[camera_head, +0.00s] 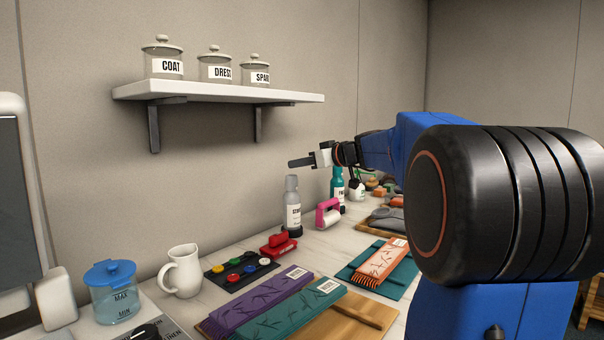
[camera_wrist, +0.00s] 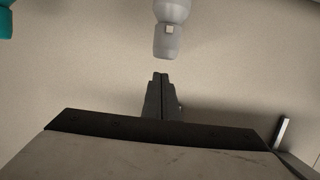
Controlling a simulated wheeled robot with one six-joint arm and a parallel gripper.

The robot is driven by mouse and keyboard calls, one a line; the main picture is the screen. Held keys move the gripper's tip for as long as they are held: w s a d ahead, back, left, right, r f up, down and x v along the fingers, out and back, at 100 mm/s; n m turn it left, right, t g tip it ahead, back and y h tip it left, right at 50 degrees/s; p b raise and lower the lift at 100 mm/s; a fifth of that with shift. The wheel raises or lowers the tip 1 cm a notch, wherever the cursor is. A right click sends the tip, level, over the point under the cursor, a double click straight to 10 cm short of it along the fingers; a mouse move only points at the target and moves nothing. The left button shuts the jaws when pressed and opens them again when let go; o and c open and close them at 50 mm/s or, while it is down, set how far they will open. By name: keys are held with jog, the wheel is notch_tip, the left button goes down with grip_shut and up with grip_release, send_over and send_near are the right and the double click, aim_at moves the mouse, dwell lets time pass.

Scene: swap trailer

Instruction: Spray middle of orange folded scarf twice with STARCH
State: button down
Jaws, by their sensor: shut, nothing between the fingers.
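The orange folded scarf (camera_head: 382,262) with a leaf pattern and a white tag lies on a teal cloth or board (camera_head: 362,275) right of the table's middle. A grey-white spray bottle (camera_head: 292,218) stands upright near the wall; its label is partly readable and starts with "ST". My gripper (camera_head: 291,163) is shut and empty, just above the bottle's top in the head view. In the wrist view my shut fingers (camera_wrist: 161,78) point toward the bottle's grey top (camera_wrist: 170,35), with a gap between them.
A red block (camera_head: 279,245), button panel (camera_head: 240,272), white pitcher (camera_head: 182,270) and purple folded scarf (camera_head: 258,302) lie left and in front. A shelf (camera_head: 220,93) with jars hangs above.

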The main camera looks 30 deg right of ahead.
jog(key=v, duration=1)
jog(key=shift+r, duration=0.25)
jog(key=shift+s, duration=0.1)
dwell(0.5)
